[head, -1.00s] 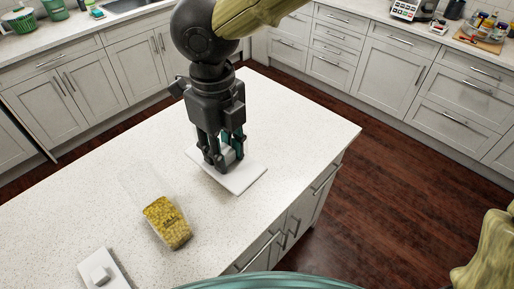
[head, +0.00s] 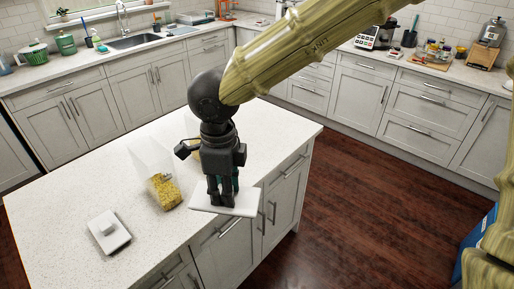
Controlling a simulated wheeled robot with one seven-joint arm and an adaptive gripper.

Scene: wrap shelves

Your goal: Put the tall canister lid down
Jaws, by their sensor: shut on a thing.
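My gripper (head: 222,203) points straight down and is shut on the knob of a flat white lid, the tall canister lid (head: 246,208). The fingers hide most of the knob. The lid is level and overlaps the right edge of the white island top; I cannot tell whether it touches the top or hangs just above it. A clear canister (head: 152,160) with yellow contents stands left of my gripper. Part of another clear container (head: 192,128) shows behind my wrist, mostly hidden.
A second white lid with a knob (head: 109,232) lies on the island (head: 60,195) at the left front. The island's left part is mostly bare. Dark wooden floor (head: 350,200) lies to the right. Counters with a sink (head: 140,40) run along the back.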

